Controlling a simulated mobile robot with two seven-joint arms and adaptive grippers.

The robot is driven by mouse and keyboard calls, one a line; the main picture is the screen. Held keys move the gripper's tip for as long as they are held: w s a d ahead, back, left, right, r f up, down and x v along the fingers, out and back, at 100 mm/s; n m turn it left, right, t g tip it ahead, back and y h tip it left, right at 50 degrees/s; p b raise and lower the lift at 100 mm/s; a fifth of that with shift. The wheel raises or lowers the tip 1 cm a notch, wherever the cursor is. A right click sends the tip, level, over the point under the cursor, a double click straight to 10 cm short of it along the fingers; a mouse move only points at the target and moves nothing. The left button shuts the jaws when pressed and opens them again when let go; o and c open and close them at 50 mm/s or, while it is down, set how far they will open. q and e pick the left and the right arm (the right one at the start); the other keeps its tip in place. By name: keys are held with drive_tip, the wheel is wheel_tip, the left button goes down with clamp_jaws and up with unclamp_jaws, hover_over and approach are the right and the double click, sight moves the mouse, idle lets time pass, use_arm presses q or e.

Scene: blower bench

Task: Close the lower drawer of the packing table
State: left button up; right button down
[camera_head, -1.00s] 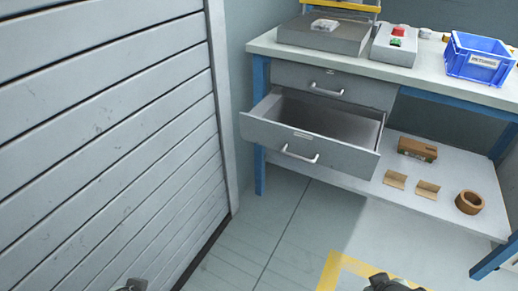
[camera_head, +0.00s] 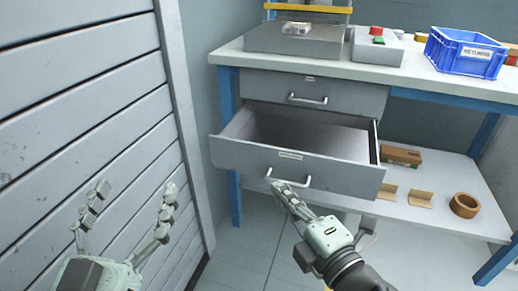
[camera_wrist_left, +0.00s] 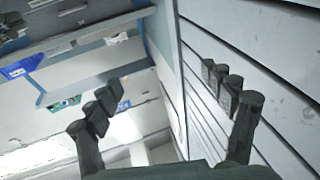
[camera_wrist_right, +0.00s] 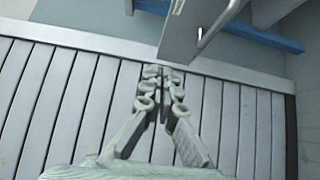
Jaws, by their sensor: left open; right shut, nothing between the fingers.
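The lower drawer (camera_head: 240,156) of the packing table is pulled out and looks empty. Its front has a pale label and a bar handle (camera_head: 289,182). The upper drawer (camera_head: 340,96) above it is shut. My right gripper (camera_head: 280,187) is shut and empty, its fingertips at the drawer front close by the handle; I cannot tell whether they touch. In the right wrist view the drawer front (camera_wrist_right: 180,30) and handle are just beyond the fingertips. My left gripper (camera_head: 135,204) is open and empty at the left, in front of the slatted wall, apart from the drawer.
The slatted grey wall (camera_head: 80,110) stands close on the left. The tabletop (camera_head: 395,72) bears a blue bin (camera_head: 464,52) and a box with a red button (camera_head: 377,46). The lower shelf (camera_head: 440,180) holds a carton (camera_head: 401,156), cardboard pieces and a tape roll (camera_head: 464,205).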

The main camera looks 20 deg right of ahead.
approach(257, 145)
drive_tip(key=w+a, duration=0.2)
drive_tip(key=a, duration=0.1)
drive_tip(key=w, duration=0.1)
drive_tip(key=w+d, duration=0.1)
drive_tip(key=shift+w+d+p, duration=0.25)
drive_tip(key=shift+w+p, duration=0.05)
drive_tip(key=shift+w, duration=0.1)
use_arm(q)
drive_tip(key=shift+w+a+f+g+y, duration=0.15)
drive_tip(key=shift+f+g, duration=0.1)
drive_tip(key=shift+f, duration=0.25)
drive_tip(key=shift+a+f+g+y, duration=0.2)
drive_tip(key=shift+f, duration=0.3)
drive_tip(key=shift+w+a+f+g+y, duration=0.15)
drive_tip(key=shift+f+g, duration=0.1)
drive_tip(key=shift+f, duration=0.25)
use_arm(e)
drive_tip(key=shift+w+d, duration=0.25)
drive_tip(key=shift+w, duration=0.1)
use_arm(q)
drive_tip(key=shift+s, duration=0.1)
